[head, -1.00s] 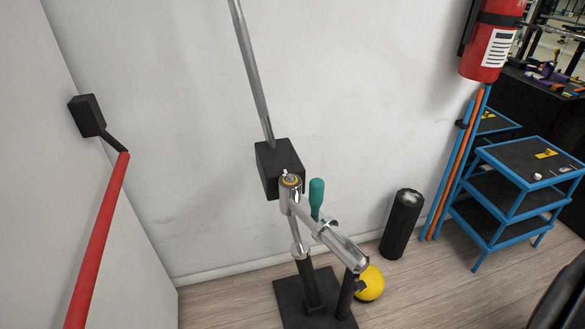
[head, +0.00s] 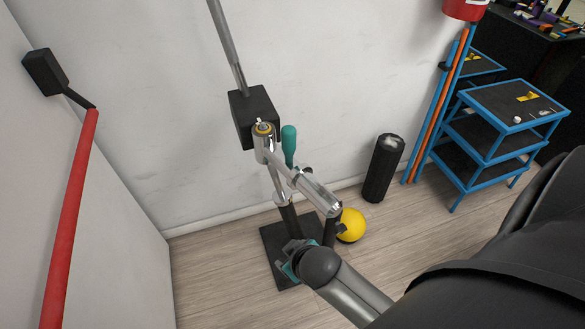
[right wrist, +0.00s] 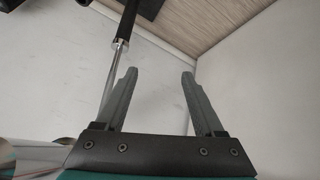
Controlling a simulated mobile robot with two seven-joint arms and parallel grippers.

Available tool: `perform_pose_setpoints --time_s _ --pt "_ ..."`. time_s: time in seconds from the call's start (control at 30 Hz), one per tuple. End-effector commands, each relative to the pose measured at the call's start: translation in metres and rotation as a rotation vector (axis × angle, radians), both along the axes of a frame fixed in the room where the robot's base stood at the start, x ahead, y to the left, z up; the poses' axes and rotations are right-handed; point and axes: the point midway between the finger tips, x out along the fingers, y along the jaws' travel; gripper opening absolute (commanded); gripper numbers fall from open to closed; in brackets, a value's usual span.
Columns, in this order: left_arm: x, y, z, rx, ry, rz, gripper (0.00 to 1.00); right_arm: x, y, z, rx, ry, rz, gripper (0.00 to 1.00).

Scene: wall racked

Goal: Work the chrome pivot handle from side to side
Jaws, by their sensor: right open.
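The chrome pivot handle (head: 312,190) hangs from a brass-ringed joint at a black wall block (head: 254,115) in the head view. A thick chrome tube slants down to the right, and a thinner chrome rod drops to a black grip. My right gripper (head: 291,254) is low in front of the black grip, its fingertips mostly hidden by my wrist. In the right wrist view my right gripper (right wrist: 160,73) is open, with only wall between its fingers. A chrome rod with a black grip (right wrist: 126,22) shows beyond the left finger, apparently apart from it. My left gripper is out of view.
A black base plate (head: 273,242) lies on the floor below the handle. A yellow ball (head: 351,224), a black roller (head: 383,168) and a blue shelf cart (head: 508,103) stand to the right. A red bar (head: 70,215) is at the left wall. A teal-handled piece (head: 289,145) is behind the tube.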

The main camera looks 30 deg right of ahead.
Motion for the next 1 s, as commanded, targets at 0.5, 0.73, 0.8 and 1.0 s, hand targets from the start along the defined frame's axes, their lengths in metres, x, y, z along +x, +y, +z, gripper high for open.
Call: perform_pose_setpoints --time_s 0.5,0.73,0.8,1.0 --pt "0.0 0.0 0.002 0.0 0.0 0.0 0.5 0.166 0.049 0.36 -0.335 -1.307 0.541 0.7" --pt "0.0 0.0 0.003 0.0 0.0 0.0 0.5 0.112 0.128 0.451 -0.511 -1.691 1.077 0.7" --pt "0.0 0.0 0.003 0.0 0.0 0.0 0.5 0.094 0.146 0.454 -0.573 -1.738 1.263 0.7" --pt "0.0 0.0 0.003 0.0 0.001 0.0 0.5 0.062 0.166 0.421 -0.769 -1.656 1.811 0.7"
